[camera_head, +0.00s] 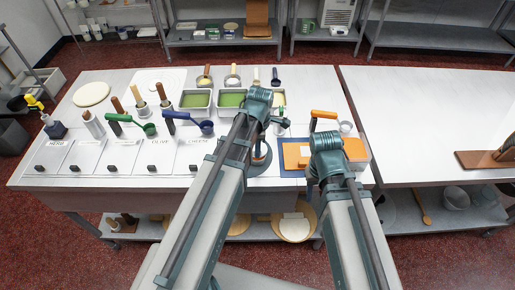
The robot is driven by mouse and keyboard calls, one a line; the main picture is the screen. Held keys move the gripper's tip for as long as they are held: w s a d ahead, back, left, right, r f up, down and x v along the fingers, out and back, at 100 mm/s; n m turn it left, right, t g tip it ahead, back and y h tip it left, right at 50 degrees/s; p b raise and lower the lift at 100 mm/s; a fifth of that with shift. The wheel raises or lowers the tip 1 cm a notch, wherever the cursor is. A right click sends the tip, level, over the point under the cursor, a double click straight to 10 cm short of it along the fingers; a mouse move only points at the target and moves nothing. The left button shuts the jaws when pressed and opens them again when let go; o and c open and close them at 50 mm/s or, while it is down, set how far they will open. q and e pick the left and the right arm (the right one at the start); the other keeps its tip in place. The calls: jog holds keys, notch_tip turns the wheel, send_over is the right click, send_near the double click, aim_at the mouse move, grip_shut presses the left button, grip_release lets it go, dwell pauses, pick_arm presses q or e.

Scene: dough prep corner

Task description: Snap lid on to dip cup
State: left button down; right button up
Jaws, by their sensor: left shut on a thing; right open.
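My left gripper (281,122) is over the middle of the worktop, right of the green-filled pans. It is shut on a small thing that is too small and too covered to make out. My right gripper (325,143) is open above the orange board area. A small whitish round cup (346,127) stands to its right, apart from it; I cannot tell whether it is the dip cup. I cannot make out the lid for certain.
Green-filled pans (196,101) stand at the back. An orange handle (323,114) rises just beyond my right gripper. The right table (420,120) is mostly clear.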

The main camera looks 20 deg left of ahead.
pick_arm(q)
jog(key=shift+f+b, duration=1.15)
dwell(0.6)
jog(key=c, duration=0.8)
grip_release()
jog(key=shift+r, duration=0.1)
jog(key=shift+o, duration=0.2)
jog(key=shift+r, duration=0.1)
notch_tip(320, 180, up, 14)
jog(key=p, duration=1.4)
jog(key=shift+d+f, duration=0.2)
jog(key=shift+d, duration=0.05)
